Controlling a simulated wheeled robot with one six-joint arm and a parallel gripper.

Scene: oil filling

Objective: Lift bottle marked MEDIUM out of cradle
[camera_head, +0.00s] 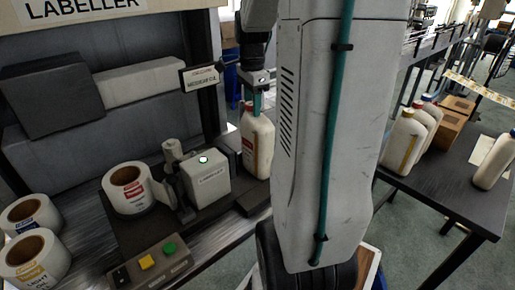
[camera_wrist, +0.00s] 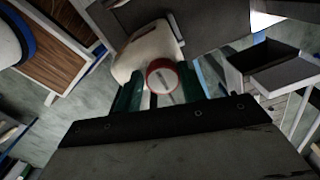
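The bottle (camera_head: 257,146) is cream-white with a red-edged label. It stands upright at the labeller, just right of the grey box-shaped unit; its lower part sits behind a dark block. I cannot read its marking. In the wrist view the bottle (camera_wrist: 148,50) shows from above, with its red-rimmed round cap (camera_wrist: 162,78). My gripper (camera_head: 257,104) is over the bottle's top, pointing down. In the wrist view my gripper's (camera_wrist: 162,90) teal fingers lie close on both sides of the cap and appear shut on it. The cradle is mostly hidden.
The labeller's grey unit (camera_head: 205,178) with a lit button and a label roll (camera_head: 128,188) stand left of the bottle. A small sign (camera_head: 201,77) hangs above. A dark table (camera_head: 440,188) at right holds several bottles and cardboard boxes (camera_head: 447,130). My arm hides the middle.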

